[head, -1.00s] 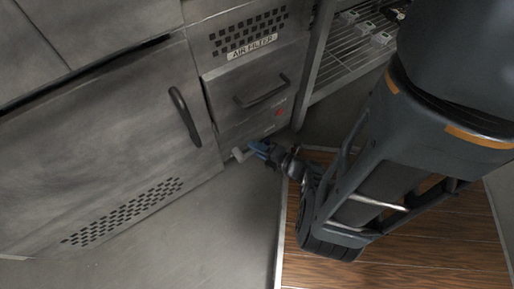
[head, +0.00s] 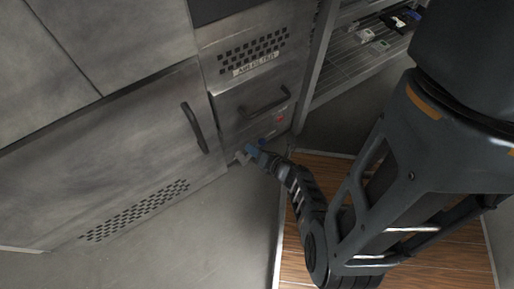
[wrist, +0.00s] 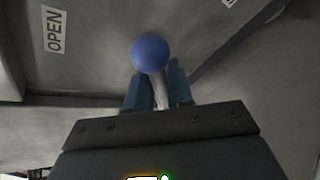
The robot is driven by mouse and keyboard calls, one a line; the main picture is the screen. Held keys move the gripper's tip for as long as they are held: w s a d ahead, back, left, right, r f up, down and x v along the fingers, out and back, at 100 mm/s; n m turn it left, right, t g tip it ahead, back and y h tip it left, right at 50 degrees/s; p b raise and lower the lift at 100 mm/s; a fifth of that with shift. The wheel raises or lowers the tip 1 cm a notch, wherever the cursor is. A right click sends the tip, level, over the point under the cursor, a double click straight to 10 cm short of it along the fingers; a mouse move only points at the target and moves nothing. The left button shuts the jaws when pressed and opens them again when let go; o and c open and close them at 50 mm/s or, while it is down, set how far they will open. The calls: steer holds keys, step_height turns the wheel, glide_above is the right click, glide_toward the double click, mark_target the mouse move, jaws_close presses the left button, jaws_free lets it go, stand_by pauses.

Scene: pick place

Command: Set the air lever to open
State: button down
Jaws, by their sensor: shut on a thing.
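The air lever (wrist: 151,54) has a round blue knob on a pale shaft. In the wrist view my gripper (wrist: 158,90) has its two blue fingers on either side of the shaft, just below the knob, and is shut on it. A white "OPEN" label (wrist: 55,30) is on the grey panel left of the knob. A second label (wrist: 229,2) is cut off at the top right. In the head view my gripper (head: 250,154) is low at the cabinet front, below the air filter panel (head: 250,115); the lever is small and partly hidden there.
A drawer-style handle (head: 264,104) and a small red mark are just above my gripper. A large cabinet door with a dark handle (head: 195,127) is on the left. A wire shelf (head: 350,60) with small items stands at the right. Grey floor is clear below.

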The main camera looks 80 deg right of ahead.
steer(key=shift+w+a+r+n+g+h+b, duration=0.6)
steer(key=shift+n+g, duration=0.2)
steer(key=shift+n, duration=0.3)
steer(key=c, duration=1.1)
jaws_free()
steer(key=p+v, duration=0.2)
steer(key=v, duration=0.5)
steer(key=shift+s+a, duration=0.25)
steer(key=shift+r, duration=0.1)
